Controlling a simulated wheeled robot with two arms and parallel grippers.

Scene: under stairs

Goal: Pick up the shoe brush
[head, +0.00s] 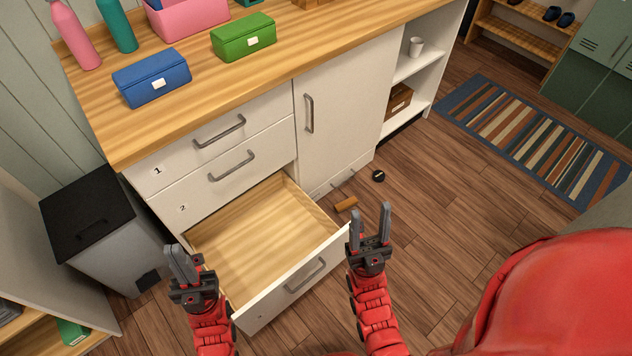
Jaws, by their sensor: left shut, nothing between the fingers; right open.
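A small orange-brown block (346,204), which looks like the shoe brush, lies on the wooden floor just right of the open drawer's far right corner. Its bristles cannot be made out. My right gripper (370,222) is open and empty, with its fingers pointing up in the picture, just below and right of the brush and apart from it. My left gripper (183,260) is shut and empty at the left side of the open drawer. The open bottom drawer (262,231) is empty.
A small black disc (378,176) lies on the floor beyond the brush. The cabinet (340,104) bears a blue box (151,78) and a green box (243,36). A dark-lidded bin (88,215) stands left.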

